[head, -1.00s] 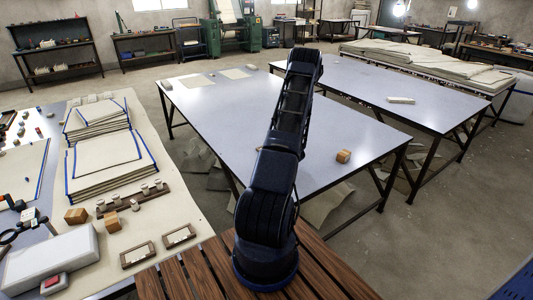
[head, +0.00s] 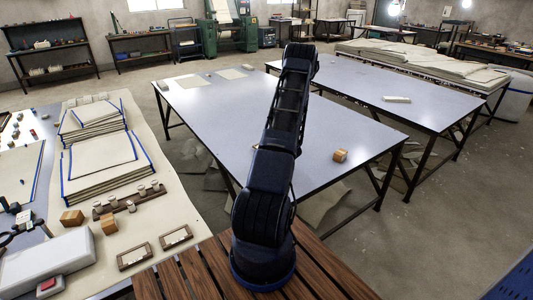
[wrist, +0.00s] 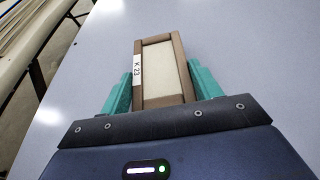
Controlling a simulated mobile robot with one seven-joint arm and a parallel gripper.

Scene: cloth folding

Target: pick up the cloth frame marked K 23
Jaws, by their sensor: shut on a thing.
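The cloth frame marked K 23 (wrist: 163,65) is in the wrist view, a brown-rimmed rectangle with cream cloth inside. Its white label reading K 23 (wrist: 137,70) is on the left rim. My gripper (wrist: 159,78) has a teal finger on each side of the frame and is shut on it. The near end of the frame meets the dark gripper body in the picture. A pale grey-blue tabletop (wrist: 240,50) lies behind it; I cannot tell whether the frame touches it. In the head view my arm hides the gripper and this frame.
The pale worktable (head: 220,115) carries a wooden block (head: 340,155) at its right. On the left table are two similar frames, one (head: 134,256) left of the other (head: 176,237), and stacked cloths (head: 105,170). The worktable's middle is mostly clear.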

